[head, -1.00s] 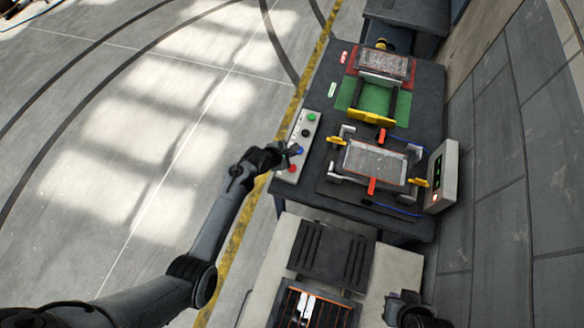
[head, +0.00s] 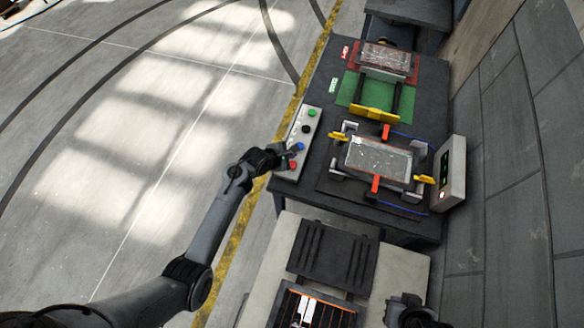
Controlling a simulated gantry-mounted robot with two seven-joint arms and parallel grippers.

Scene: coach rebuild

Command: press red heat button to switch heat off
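The button panel (head: 309,128) is a pale strip on the left edge of the dark bench, with green, black, blue and red buttons. The red button (head: 293,165) is at its near end, partly beside my fingers. The blue button (head: 300,147) is just beyond it. My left gripper (head: 289,156) is over the near end of the panel, close to the red and blue buttons. I cannot tell whether it touches the red button, or whether its fingers are open or shut. My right gripper (head: 404,304) is low at the bottom right, away from the panel, its fingers unclear.
A clamped frame with a glassy plate (head: 378,160) sits right of the panel, with yellow and red handles. A grey control box (head: 452,170) with a lit display stands at the right edge. A green mat (head: 371,96) lies farther back. A black ribbed block (head: 332,253) is nearer.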

